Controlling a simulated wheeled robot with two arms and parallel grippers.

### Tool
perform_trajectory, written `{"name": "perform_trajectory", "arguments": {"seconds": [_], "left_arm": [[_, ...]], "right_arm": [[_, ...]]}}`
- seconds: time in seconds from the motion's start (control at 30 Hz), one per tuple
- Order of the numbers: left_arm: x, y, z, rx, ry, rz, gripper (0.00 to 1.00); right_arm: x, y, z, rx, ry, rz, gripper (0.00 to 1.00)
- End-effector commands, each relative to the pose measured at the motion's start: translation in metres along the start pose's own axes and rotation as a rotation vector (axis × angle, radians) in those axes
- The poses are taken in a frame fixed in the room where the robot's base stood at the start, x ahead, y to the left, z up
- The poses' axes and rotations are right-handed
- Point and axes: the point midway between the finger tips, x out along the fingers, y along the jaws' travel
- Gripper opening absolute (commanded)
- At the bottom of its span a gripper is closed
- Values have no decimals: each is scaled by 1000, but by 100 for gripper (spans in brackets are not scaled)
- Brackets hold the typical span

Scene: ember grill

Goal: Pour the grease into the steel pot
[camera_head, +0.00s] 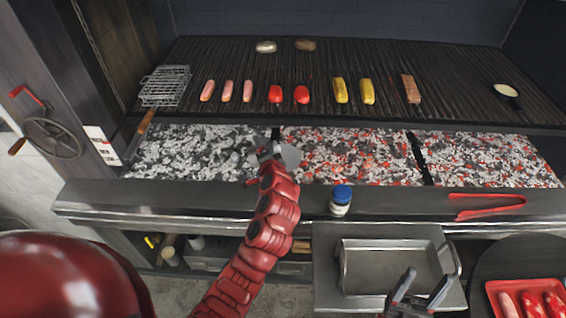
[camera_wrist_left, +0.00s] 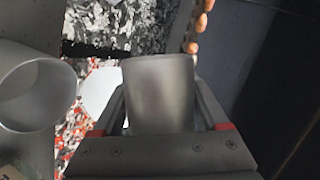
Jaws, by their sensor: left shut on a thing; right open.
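My left arm reaches up over the ledge, and its gripper (camera_head: 270,152) is over the front edge of the coals. In the left wrist view the left gripper (camera_wrist_left: 160,125) is shut on a grey metal cup (camera_wrist_left: 160,92). Whether grease is inside the cup does not show. A steel cylinder with an open mouth (camera_wrist_left: 35,85), likely the steel pot, stands apart to the left of the cup in that view. I cannot pick it out in the head view, where my arm may hide it. My right gripper (camera_head: 416,292) is open and empty over the front of a steel tray (camera_head: 343,285).
The coal bed (camera_head: 345,152) glows below the grill grate (camera_head: 330,65), which holds sausages, peppers, corn and a small cream-filled bowl (camera_head: 505,90). A red tray (camera_head: 493,292) is at lower right.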

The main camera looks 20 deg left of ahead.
Motion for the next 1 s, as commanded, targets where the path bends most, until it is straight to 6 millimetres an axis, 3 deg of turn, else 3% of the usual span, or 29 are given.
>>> {"name": "perform_trajectory", "arguments": {"seconds": [1.0], "left_arm": [[-5,-10,-7,179,-44,-76,15]], "right_arm": [[9,0,-2,0,0,0,60]]}}
